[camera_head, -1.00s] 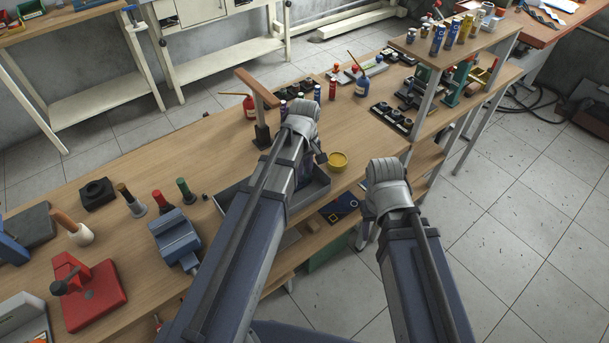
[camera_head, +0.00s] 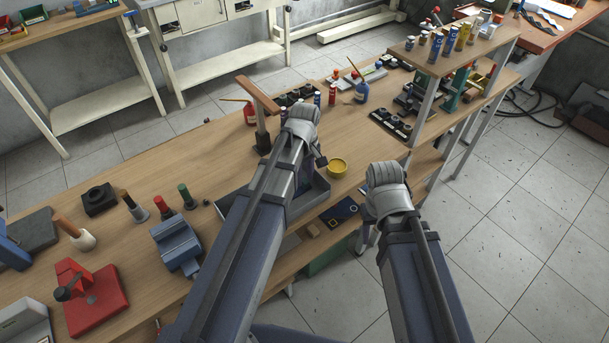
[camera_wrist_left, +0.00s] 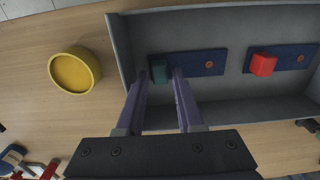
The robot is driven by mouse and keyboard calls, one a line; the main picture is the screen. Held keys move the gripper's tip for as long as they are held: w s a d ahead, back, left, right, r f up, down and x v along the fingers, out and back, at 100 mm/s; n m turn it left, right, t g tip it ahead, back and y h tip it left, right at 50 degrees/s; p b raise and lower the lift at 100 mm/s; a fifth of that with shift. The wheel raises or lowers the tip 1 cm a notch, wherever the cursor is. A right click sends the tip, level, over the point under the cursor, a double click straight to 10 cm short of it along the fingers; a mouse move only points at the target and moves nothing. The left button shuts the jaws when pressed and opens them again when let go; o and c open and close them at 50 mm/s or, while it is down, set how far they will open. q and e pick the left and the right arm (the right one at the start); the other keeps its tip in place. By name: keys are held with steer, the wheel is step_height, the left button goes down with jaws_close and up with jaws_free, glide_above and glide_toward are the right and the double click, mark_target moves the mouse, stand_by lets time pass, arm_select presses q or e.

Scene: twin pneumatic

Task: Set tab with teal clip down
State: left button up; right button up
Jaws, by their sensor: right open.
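In the left wrist view, a dark blue tab (camera_wrist_left: 200,63) with a teal clip (camera_wrist_left: 160,73) lies in a grey tray (camera_wrist_left: 220,110). My left gripper (camera_wrist_left: 160,76) has its purple fingers apart, one on each side of the teal clip; small gaps seem to show beside it. A second blue tab (camera_wrist_left: 293,56) with a red clip (camera_wrist_left: 263,65) lies to the right in the tray. In the head view my left arm covers much of the tray (camera_head: 312,203) and hides the teal clip. My right gripper (camera_head: 367,238) is mostly hidden under its wrist, beyond the bench's front edge.
A yellow bowl (camera_head: 337,167) stands beside the tray; it also shows in the left wrist view (camera_wrist_left: 75,72). A post with a wooden crossbar (camera_head: 262,130) stands behind my left wrist. A blue vise (camera_head: 177,243) and a red press (camera_head: 90,296) stand at the left.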

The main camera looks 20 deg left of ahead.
arm_select(q)
step_height(320, 180, up, 11)
steer(key=p, duration=1)
steer(key=s+d+m+y, duration=0.1)
steer(key=s+d+m, duration=0.9)
steer(key=s+m, duration=0.4)
steer(key=shift+s+d, duration=0.15)
steer(key=shift+d, duration=0.1)
